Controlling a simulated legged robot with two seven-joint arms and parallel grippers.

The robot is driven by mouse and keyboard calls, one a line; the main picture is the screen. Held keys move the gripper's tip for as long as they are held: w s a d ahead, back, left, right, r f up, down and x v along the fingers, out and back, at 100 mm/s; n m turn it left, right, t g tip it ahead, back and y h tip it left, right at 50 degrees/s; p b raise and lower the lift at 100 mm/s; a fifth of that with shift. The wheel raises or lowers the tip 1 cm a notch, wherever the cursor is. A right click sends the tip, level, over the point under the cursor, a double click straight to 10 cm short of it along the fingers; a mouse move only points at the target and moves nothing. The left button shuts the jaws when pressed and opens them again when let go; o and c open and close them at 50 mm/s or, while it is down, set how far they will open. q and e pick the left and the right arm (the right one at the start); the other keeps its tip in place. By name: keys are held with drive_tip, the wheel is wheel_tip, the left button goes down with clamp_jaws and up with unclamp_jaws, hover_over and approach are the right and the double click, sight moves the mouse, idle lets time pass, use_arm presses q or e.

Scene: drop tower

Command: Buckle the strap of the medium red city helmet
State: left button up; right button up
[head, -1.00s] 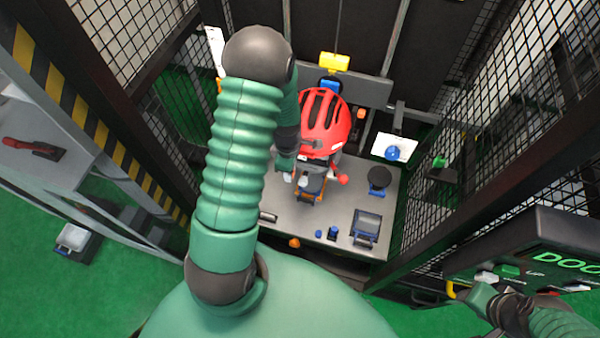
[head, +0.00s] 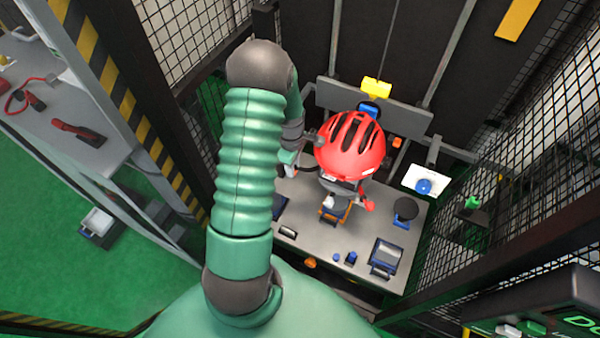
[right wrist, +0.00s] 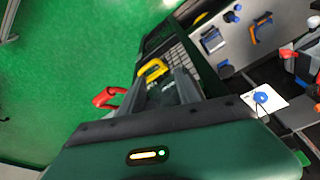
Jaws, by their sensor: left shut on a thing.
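The red helmet (head: 350,147) with black vents sits on a grey headform (head: 338,207) above the tower's base plate. My left gripper (head: 290,166) is beside the helmet's left lower edge in the head view, shut on what looks like the dark strap (head: 307,167). A thin dark band runs from it towards the helmet's underside. The buckle is too small to make out. My right gripper (right wrist: 168,88) shows in the right wrist view, away from the helmet; its fingertips are hard to make out near a yellow handle (right wrist: 152,70).
The grey plate (head: 310,255) carries a black round knob (head: 405,209), a blue-framed device (head: 386,254) and small blue parts. Mesh walls and striped posts (head: 115,85) enclose it. A control box (head: 545,300) stands at lower right. A side bench (head: 60,110) is at left.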

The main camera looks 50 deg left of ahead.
use_arm(q)
drive_tip(key=w+a+r+p, duration=0.4)
drive_tip(key=w+a+r, duration=0.3)
drive_tip(key=a+r, duration=0.1)
drive_tip(key=shift+w+d+r+p, duration=0.25)
drive_tip(key=shift+w+d+r, duration=0.05)
drive_tip(key=shift+w, duration=0.6)
drive_tip(key=shift+w+d+r+p, duration=0.2)
drive_tip(key=shift+w+d+r, duration=0.05)
drive_tip(key=shift+w, duration=0.65)
drive_tip(key=shift+w+d+r+p, duration=0.25)
drive_tip(key=shift+w+d+r, duration=0.05)
drive_tip(key=shift+w, duration=0.6)
drive_tip(key=shift+s+f, duration=0.1)
drive_tip(key=shift+f, duration=0.1)
drive_tip(key=shift+f, duration=0.2)
drive_tip(key=shift+f+b, duration=1)
drive_tip(key=shift+f, duration=0.3)
drive_tip(key=shift+f, duration=0.1)
